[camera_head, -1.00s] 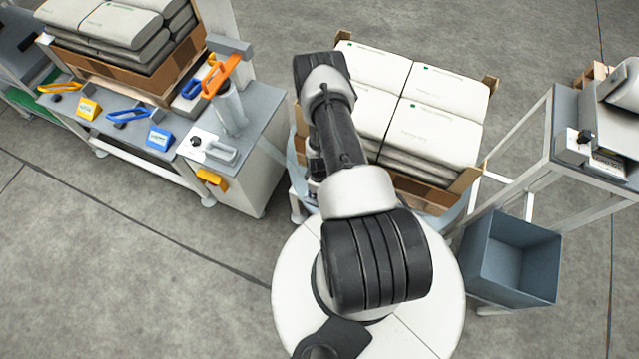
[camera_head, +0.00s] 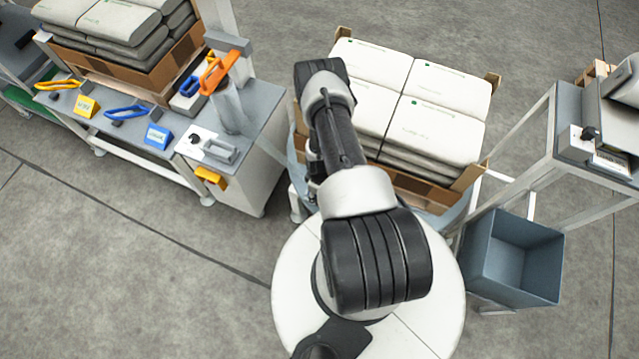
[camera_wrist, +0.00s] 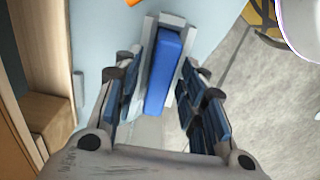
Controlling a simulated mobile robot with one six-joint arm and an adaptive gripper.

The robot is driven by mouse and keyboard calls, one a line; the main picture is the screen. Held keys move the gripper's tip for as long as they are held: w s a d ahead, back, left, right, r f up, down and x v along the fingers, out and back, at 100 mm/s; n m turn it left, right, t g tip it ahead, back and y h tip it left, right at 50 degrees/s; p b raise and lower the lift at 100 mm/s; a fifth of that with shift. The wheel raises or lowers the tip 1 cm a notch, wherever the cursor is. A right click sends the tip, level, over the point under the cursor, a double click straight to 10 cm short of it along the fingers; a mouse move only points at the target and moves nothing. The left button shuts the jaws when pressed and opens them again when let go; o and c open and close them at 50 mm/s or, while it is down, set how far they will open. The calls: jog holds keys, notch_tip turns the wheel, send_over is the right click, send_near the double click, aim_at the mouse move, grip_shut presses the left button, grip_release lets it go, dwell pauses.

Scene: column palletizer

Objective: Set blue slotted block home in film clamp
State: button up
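The blue slotted block (camera_wrist: 163,72) is a long blue piece in the wrist view, lying in a grey channel-shaped holder (camera_wrist: 148,40) that looks like the film clamp. The holder's walls show beside the block, and I cannot tell how deep the block sits. My gripper (camera_wrist: 161,63) is open, with its dark-blue padded fingers on either side of the block. Gaps show between the pads and the block. In the head view my arm hides the gripper, the block and the holder.
In the head view, white sacks (camera_head: 432,119) are stacked at the centre, a tool bench (camera_head: 258,112) stands left, and an empty grey bin (camera_head: 515,255) stands right. The floor at lower left is clear.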

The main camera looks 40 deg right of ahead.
jog(key=w+r+p, duration=0.2)
jog(key=w+r, duration=0.3)
jog(key=r, duration=0.9)
jog(key=w+r+p, duration=0.3)
jog(key=w+r, duration=0.1)
jog(key=r, duration=1.1)
jog(key=w+a+r+m+t, duration=0.1)
jog(key=a+r, duration=0.2)
jog(key=r, duration=0.7)
jog(key=w+a+r+m+t, duration=0.1)
jog(key=a+r, duration=0.3)
jog(key=r, duration=0.6)
jog(key=s+a+r+m+t, duration=0.1)
jog(key=s+a+r, duration=0.3)
jog(key=r, duration=0.4)
jog(key=s+a+r, duration=0.3)
jog(key=a+r, duration=0.1)
jog(key=r, duration=0.4)
jog(key=s+a+r, duration=0.2)
jog(key=s, duration=0.4)
jog(key=s+a+r+m+t, duration=0.1)
jog(key=s+a+r, duration=0.2)
jog(key=s, duration=0.4)
jog(key=shift+s+a+r+m+t, duration=0.15)
jog(key=shift+r+m+t, duration=0.15)
